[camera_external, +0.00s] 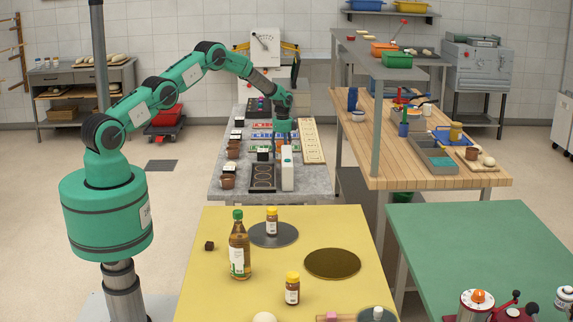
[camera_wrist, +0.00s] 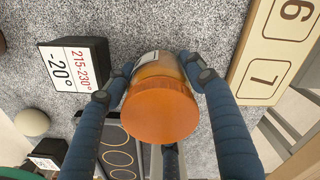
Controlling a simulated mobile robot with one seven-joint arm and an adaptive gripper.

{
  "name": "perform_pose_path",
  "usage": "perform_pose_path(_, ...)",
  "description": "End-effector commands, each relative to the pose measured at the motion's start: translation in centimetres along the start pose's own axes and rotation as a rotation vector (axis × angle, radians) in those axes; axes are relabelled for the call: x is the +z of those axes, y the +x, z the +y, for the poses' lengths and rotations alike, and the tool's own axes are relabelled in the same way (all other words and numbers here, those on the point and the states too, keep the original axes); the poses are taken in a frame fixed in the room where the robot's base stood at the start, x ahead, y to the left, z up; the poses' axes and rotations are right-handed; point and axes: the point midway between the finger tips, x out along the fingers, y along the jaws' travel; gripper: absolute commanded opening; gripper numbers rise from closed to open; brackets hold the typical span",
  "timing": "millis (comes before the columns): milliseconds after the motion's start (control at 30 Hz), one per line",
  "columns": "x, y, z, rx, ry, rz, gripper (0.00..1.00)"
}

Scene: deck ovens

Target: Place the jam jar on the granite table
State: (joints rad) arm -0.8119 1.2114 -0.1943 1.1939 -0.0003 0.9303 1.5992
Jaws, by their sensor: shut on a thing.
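A black sign block with temperatures (camera_wrist: 75,65) stands left of the jar, and a numbered wooden board (camera_wrist: 275,50) lies to the right. A black tray with rings (camera_external: 262,177) and a white upright object (camera_external: 287,168) stand at the front. Bare granite shows around the jar.

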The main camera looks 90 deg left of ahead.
Motion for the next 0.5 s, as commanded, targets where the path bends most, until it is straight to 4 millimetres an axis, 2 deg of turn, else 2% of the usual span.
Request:
perform_pose_path(33, 0.00, 0.06, 0.01, 0.000, 0.000, 0.000, 0.60)
perform_pose_path(100, 0.00, 0.04, 0.01, 0.000, 0.000, 0.000, 0.73)
perform_pose_path(500, 0.00, -0.18, -0.01, 0.000, 0.000, 0.000, 0.73)
